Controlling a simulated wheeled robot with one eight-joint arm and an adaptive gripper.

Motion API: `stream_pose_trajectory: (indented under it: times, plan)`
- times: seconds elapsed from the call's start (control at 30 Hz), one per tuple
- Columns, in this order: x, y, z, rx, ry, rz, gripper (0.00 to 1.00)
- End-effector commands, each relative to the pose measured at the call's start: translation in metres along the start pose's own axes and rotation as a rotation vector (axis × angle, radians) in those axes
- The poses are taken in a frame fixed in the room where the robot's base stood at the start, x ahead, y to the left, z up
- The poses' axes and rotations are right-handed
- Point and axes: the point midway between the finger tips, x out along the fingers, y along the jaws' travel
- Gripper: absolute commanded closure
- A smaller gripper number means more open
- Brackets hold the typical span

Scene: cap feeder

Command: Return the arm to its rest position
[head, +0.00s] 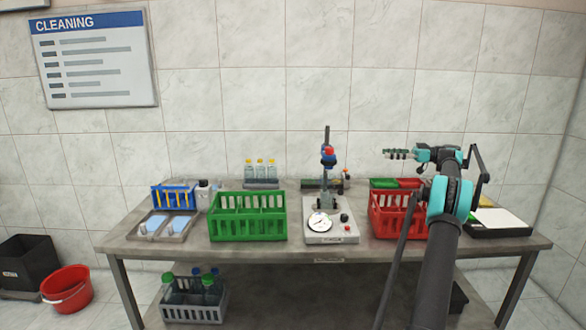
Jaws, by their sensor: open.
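My gripper (397,153) is in the head view at the end of my raised arm, pointing left. It is open and I see nothing between its fingers. It is in the air above the red crate (392,216), in front of the tiled wall, apart from the table (150,243). My arm rises from the lower right, bends at the teal joint and hides part of the red crate.
The cap feeder machine (329,232) stands mid-table. Left of it are a green crate (247,229), a blue rack (174,197) and a tray (160,228). Bottles (260,170) stand behind. A black tray (500,232) lies right. A bottle crate (195,312) is below.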

Motion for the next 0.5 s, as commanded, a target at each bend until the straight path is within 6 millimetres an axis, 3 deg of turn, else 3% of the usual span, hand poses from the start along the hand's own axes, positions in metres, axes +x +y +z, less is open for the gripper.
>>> stream_pose_trajectory:
  times: [0.27, 0.5]
  plan:
    - [0.029, -0.007, 0.001, 0.103, -0.076, 0.016, 0.44]
    - [0.070, -0.027, 0.007, 0.251, -0.192, 0.051, 0.44]
